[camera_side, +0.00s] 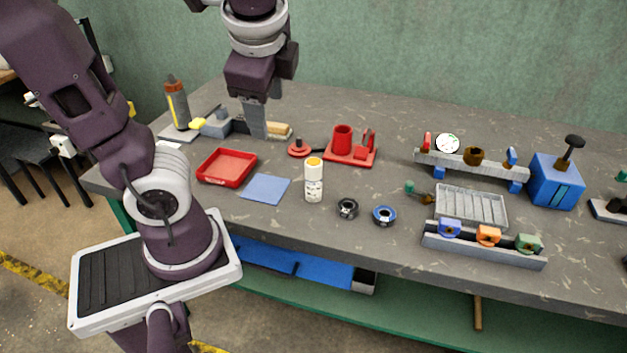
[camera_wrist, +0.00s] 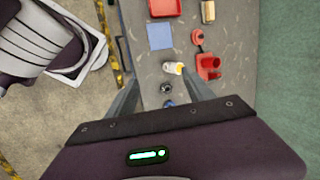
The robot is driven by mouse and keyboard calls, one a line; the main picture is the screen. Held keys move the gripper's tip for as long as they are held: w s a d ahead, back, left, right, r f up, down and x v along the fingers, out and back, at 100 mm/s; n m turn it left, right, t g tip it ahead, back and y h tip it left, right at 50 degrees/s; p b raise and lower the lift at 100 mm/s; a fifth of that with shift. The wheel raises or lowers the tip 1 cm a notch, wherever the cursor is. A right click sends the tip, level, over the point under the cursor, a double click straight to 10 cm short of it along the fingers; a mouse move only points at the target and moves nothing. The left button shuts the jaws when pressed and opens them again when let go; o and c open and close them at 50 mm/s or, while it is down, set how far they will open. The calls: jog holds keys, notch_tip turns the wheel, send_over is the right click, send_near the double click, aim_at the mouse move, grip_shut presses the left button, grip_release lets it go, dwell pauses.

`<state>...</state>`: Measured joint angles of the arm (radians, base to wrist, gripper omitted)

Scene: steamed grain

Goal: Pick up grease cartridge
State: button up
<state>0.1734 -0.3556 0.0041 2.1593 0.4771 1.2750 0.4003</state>
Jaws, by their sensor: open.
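A white cylinder with a yellow-orange cap and a small label (camera_side: 314,182), which looks like the grease cartridge, stands upright on the table in front of the red fixture. In the wrist view the white cylinder (camera_wrist: 174,68) appears between the fingertips in the picture, but in the side view it stands apart from them, to the right and nearer the camera. My gripper (camera_side: 254,134) points down over the back left of the table, open and empty. Its two fingers also show in the wrist view (camera_wrist: 160,78). Its exact height above the table is hard to tell.
A grey bottle with a yellow stripe (camera_side: 177,104) stands at the back left. A red tray (camera_side: 227,181) and blue mat (camera_side: 265,189) lie left of the cylinder. The red fixture (camera_side: 362,158) is behind it, two rings (camera_side: 347,209) (camera_side: 384,215) at its right. A rack (camera_side: 480,250) stands front right.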

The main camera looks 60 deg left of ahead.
jog(key=w+a+m+y, duration=0.4)
jog(key=m, duration=0.1)
jog(key=r+m+y, duration=0.1)
jog(key=m+y, duration=0.4)
jog(key=m, duration=0.3)
send_over(315, 182)
jog(key=d, duration=0.3)
jog(key=shift+n+t, duration=0.3)
jog(key=shift+t, duration=0.1)
jog(key=f, duration=2.5)
jog(key=shift+s+a+f, duration=0.2)
jog(key=shift+a+f, duration=0.05)
jog(key=shift+a, duration=0.05)
jog(key=shift+h, duration=0.3)
jog(key=x, duration=0.7)
jog(key=shift+w+a+r, duration=0.15)
jog(key=shift+a, duration=0.05)
grip_shut()
